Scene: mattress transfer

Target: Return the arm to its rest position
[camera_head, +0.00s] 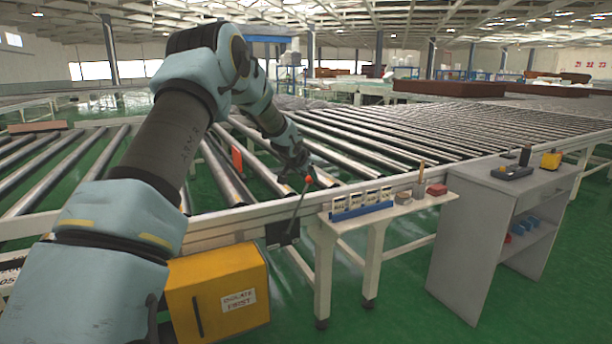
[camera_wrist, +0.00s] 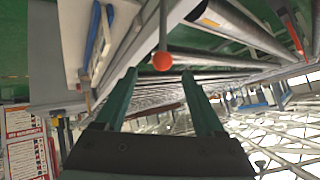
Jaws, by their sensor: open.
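My arm reaches from the lower left over the roller conveyor in the head view. My gripper (camera_head: 297,172) is near the conveyor's front rail, close to a lever with a red ball knob (camera_head: 308,180). In the wrist view my gripper (camera_wrist: 160,78) shows two green fingers spread apart with nothing held between them. The lever's orange-red ball (camera_wrist: 162,61) appears beyond the fingertips, between them in the picture. Whether a finger touches the lever cannot be told.
The roller conveyor (camera_head: 400,140) fills the middle. A yellow box (camera_head: 218,290) labelled "ISOLATE FIRST" hangs below the front rail. A narrow shelf (camera_head: 385,213) holds a blue rack (camera_head: 362,207) and small items. A grey stand (camera_head: 475,240) is at the right. Green floor is open in front.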

